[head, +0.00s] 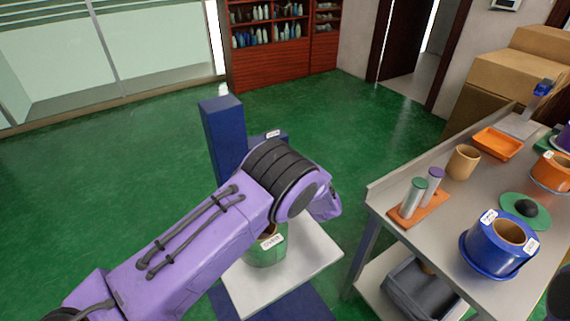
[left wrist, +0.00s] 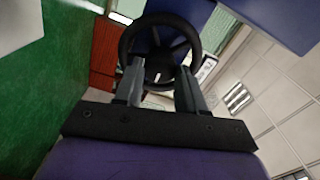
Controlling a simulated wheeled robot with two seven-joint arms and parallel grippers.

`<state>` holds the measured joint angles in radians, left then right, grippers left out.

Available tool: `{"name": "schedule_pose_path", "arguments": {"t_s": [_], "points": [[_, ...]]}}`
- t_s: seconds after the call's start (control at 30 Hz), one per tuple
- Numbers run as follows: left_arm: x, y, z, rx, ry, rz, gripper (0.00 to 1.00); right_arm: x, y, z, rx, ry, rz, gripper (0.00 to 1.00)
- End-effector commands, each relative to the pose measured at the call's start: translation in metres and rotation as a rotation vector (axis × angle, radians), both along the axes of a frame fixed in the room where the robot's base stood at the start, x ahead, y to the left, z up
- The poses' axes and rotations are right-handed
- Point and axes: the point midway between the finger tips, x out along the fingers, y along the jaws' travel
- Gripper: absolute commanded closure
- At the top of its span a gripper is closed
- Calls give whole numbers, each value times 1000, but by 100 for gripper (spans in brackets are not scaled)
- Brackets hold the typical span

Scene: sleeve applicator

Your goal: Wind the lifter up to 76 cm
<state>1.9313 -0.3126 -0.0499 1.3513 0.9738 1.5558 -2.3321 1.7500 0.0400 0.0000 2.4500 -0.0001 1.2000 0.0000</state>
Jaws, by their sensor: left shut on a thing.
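The lifter (head: 222,140) has a blue upright column and a white platform (head: 312,262) low over the floor. A green pot (head: 266,252) with a white label stands on the platform, partly hidden by my left arm. In the left wrist view, a black spoked handwheel (left wrist: 162,19) is straight ahead. My left gripper (left wrist: 160,74) is shut on the handwheel at the near side of its rim. In the head view my left arm hides the handwheel and fingers. A small label by the column is too small to read. My right gripper is not in view.
A steel workbench (head: 432,238) stands to the right of the platform. On it are a blue pot (head: 492,252), an orange rack (head: 412,214) with two cylinders, a tan cup (head: 462,162) and an orange tray (head: 497,143). The green floor (head: 120,165) to the left is clear.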

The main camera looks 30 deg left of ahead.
Motion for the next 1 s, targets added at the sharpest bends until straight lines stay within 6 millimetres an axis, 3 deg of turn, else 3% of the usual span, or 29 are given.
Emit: {"name": "schedule_pose_path", "arguments": {"t_s": [0.3,0.33,0.4,0.73,1.0], "points": [[-3,-1,-6,-6,10,5,91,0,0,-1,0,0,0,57],[-3,-1,-6,-6,10,5,54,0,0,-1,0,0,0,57],[-3,-1,-6,-5,9,4,35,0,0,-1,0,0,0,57],[-3,-4,-3,-3,4,1,35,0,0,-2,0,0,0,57],[-32,-54,-6,-3,4,0,35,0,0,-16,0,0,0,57]]}}
